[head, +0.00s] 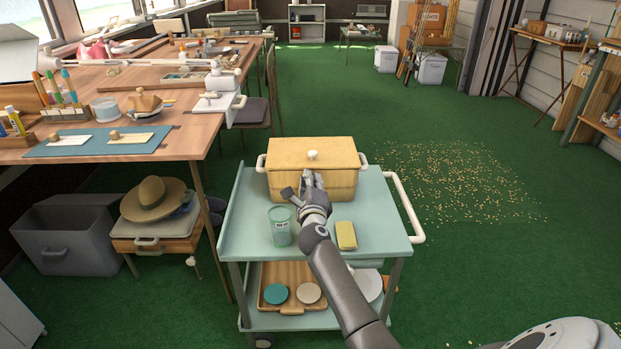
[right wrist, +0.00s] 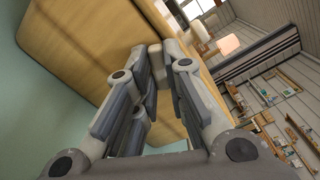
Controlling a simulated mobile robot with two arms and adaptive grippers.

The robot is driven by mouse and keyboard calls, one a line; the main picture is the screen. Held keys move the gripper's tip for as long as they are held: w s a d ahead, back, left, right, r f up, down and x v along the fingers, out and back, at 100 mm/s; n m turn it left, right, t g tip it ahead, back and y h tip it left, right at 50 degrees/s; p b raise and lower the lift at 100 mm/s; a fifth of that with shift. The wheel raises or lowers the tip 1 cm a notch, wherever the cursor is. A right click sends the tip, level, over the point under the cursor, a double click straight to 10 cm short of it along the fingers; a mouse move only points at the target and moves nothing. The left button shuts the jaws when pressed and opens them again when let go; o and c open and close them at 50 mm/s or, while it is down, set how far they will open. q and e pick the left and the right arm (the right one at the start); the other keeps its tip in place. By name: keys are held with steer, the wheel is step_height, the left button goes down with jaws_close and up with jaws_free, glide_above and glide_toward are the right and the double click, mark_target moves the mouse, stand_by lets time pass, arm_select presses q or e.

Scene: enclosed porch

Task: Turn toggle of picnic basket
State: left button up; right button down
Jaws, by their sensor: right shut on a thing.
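The picnic basket (head: 335,155) is a tan wooden box with a lid, a white knob on top and white side handles. It stands at the back of the trolley's top shelf. My right gripper (head: 311,178) is at the basket's front face, its fingers almost together. In the right wrist view, the basket (right wrist: 85,45) fills the upper left, and my gripper (right wrist: 156,58) has its fingertips closed on the small pale toggle (right wrist: 155,50) at its front. In the head view the gripper hides the toggle, so its turn angle cannot be told. My left gripper is not in view.
The trolley (head: 235,225) has a green canister (head: 280,227) and a yellow sponge (head: 346,236) close to my right arm. A wooden tray (head: 290,303) sits on its lower shelf. A workbench (head: 180,145) stands left. Green floor at right is open, with scattered bits (head: 455,180).

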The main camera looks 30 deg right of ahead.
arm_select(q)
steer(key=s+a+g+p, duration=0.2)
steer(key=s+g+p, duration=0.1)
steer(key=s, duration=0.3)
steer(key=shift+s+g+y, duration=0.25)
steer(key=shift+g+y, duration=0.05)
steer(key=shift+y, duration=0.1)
arm_select(e)
steer(key=shift+s+d+r+m, duration=0.1)
steer(key=shift+m, duration=2.05)
steer(key=shift+s+d+r+m, duration=0.1)
steer(key=shift+d+m, duration=0.05)
steer(key=shift+m, duration=1.95)
steer(key=shift+d+r+m, duration=0.1)
steer(key=shift+m, duration=2.05)
steer(key=c, duration=1.5)
jaws_free()
steer(key=v, duration=0.7)
steer(key=shift+s+a, duration=0.1)
steer(key=shift+s, duration=0.1)
